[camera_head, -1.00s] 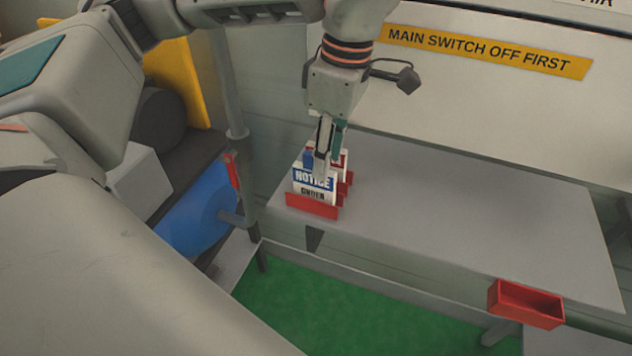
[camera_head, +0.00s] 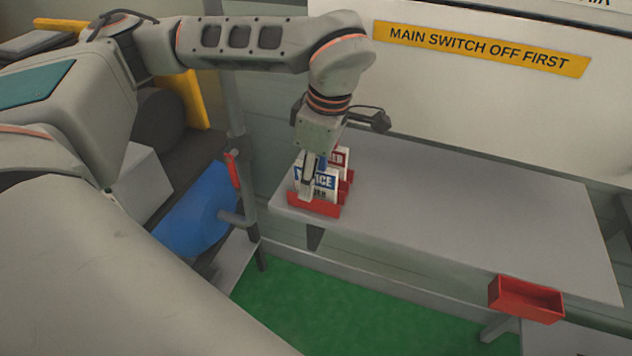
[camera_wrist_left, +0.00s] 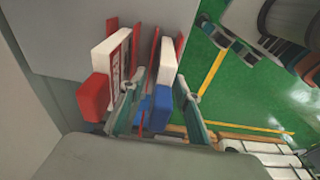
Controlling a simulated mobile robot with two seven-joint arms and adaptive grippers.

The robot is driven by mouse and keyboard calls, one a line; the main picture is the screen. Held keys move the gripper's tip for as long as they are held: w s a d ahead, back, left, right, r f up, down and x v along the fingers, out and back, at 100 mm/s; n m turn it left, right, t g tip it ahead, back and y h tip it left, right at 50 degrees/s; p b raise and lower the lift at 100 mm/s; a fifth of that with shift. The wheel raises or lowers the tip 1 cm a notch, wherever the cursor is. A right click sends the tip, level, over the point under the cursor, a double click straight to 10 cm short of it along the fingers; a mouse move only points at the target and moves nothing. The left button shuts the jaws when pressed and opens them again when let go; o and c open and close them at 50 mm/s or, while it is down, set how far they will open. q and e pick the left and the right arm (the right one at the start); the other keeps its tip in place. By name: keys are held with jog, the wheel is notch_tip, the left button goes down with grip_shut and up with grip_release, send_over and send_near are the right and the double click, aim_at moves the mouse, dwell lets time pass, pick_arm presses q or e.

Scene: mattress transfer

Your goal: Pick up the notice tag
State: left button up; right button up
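The notice tag (camera_head: 327,180) is a white plate with a blue NOTICE band. It stands upright in a red holder (camera_head: 321,208) at the table's left end. A second white tag with red lettering (camera_head: 341,160) stands behind it. My left gripper (camera_head: 308,184) points down at the notice tag and covers its left part. In the left wrist view, the fingers (camera_wrist_left: 158,100) are apart, with the white-and-blue notice tag (camera_wrist_left: 165,68) between them. The red-lettered tag (camera_wrist_left: 111,58) is outside the fingers, on the left. I see no clear grip. My right gripper is out of view.
The grey table (camera_head: 450,215) is clear to the right of the holder. An empty red bin (camera_head: 526,300) is at its front right edge.

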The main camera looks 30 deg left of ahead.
pick_arm(q)
grip_shut()
jog(key=shift+r, duration=0.15)
